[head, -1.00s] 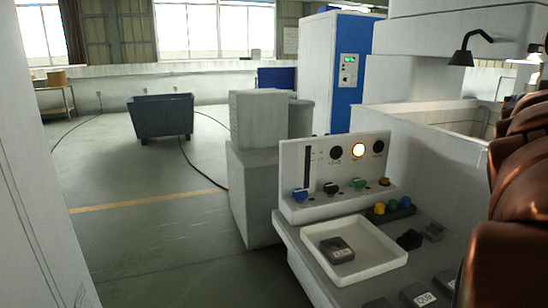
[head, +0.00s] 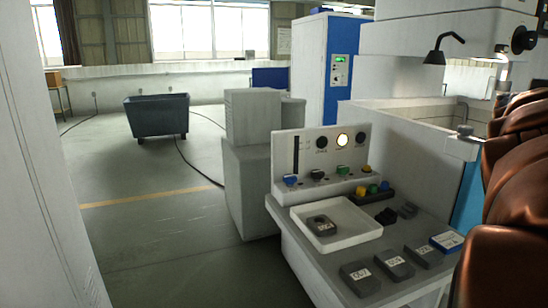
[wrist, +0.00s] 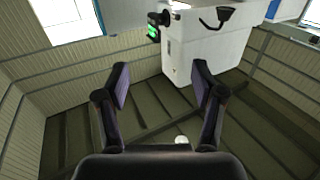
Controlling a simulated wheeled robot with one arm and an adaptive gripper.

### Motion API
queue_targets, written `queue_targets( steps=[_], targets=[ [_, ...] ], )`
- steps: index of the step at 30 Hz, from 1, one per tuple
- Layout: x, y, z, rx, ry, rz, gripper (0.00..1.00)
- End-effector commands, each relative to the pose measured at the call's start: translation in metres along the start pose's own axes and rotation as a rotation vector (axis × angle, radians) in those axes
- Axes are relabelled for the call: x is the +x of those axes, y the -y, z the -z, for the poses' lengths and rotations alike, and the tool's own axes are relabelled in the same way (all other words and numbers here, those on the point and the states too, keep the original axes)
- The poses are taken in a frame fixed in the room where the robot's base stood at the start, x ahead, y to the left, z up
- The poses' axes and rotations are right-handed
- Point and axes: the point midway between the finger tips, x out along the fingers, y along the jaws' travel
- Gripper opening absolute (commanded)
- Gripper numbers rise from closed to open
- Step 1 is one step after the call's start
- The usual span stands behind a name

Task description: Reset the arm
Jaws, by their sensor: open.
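My gripper (wrist: 160,82) shows in the wrist view with its two dark fingers spread wide and nothing between them. Beyond the fingers are the shed's wall and ceiling beams, with a white machine head (wrist: 200,50) behind the right finger. In the head view my arm's copper-brown links (head: 515,180) fill the right edge, and the gripper itself is out of that view.
A bench (head: 325,268) at lower right bears a white tray (head: 355,238) with a dark block (head: 321,224), and several labelled blocks. A control panel (head: 300,160) stands behind it. A grey bin (head: 158,115) stands on open floor, left.

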Motion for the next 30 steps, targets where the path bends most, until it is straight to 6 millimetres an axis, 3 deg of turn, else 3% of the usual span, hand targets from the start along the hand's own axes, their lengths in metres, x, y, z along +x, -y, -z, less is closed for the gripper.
queue_targets(
  steps=[5, 11, 17, 23, 27, 30],
  targets=[
    [0.000, 0.000, 0.000, 0.000, 0.001, -0.001, 0.68],
    [-0.002, 0.007, -0.057, -0.007, 0.154, 0.015, 0.68],
    [-0.016, 0.022, -0.132, -0.036, 0.367, 0.054, 0.68],
    [-0.061, 0.046, -0.235, -0.118, 0.674, 0.136, 0.68],
    [-0.113, 0.059, -0.305, -0.210, 0.907, 0.216, 0.68],
    [-0.157, 0.065, -0.347, -0.289, 1.066, 0.282, 0.68]
  ],
)
